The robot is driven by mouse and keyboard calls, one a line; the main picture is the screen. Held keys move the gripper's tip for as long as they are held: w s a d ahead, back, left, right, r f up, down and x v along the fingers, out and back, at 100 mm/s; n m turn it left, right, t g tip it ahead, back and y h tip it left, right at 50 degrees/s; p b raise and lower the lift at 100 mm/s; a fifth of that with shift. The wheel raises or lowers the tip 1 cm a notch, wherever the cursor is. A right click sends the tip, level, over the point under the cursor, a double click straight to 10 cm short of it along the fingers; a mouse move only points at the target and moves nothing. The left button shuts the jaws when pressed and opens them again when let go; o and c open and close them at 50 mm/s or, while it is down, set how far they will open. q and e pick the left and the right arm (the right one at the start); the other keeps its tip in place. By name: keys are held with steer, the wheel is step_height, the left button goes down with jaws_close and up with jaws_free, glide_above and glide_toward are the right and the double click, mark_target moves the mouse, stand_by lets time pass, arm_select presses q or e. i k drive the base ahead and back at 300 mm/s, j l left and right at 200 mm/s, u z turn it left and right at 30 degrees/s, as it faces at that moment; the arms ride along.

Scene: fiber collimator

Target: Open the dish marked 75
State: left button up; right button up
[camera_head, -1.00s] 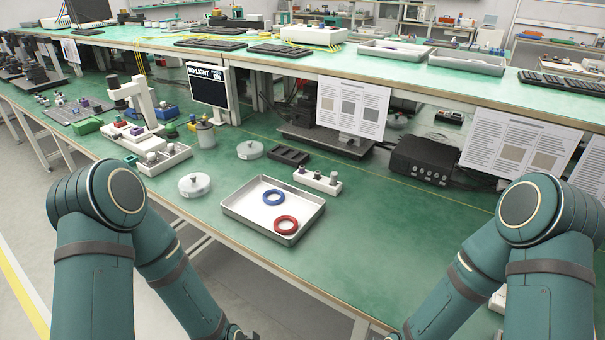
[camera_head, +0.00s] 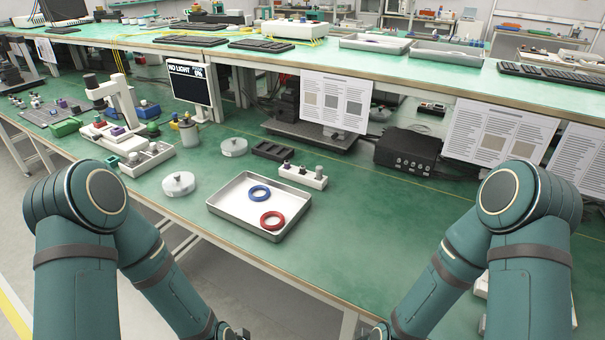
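Two round, pale, lidded dishes stand on the green bench. The nearer dish (camera_head: 178,184) is left of the metal tray, by the bench's front edge. The farther dish (camera_head: 233,147) is behind it, near the black slotted block. Both look closed, and no number is readable on either. My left gripper (camera_head: 236,333) is at the bottom edge, in front of and below the bench edge, partly cut off. My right gripper (camera_head: 378,332) is also at the bottom edge, mostly cut off. Both are well apart from the dishes, and their finger opening cannot be made out.
A metal tray (camera_head: 225,208) holds a blue ring (camera_head: 259,193) and a red ring (camera_head: 272,220). A white block with knobs (camera_head: 303,177), a black slotted block (camera_head: 271,151) and a white holder (camera_head: 146,160) surround the dishes. A "NO LIGHT" monitor (camera_head: 190,83) stands behind. The bench right of the tray is clear.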

mark_target(187, 191)
steer(key=i+j+z, duration=0.35)
steer(key=j, duration=1.1)
steer(key=j+z, duration=0.3)
steer(key=j, duration=1.1)
steer(key=k+j+z, duration=0.15)
steer(key=j+z, duration=0.2)
steer(key=j, duration=1.1)
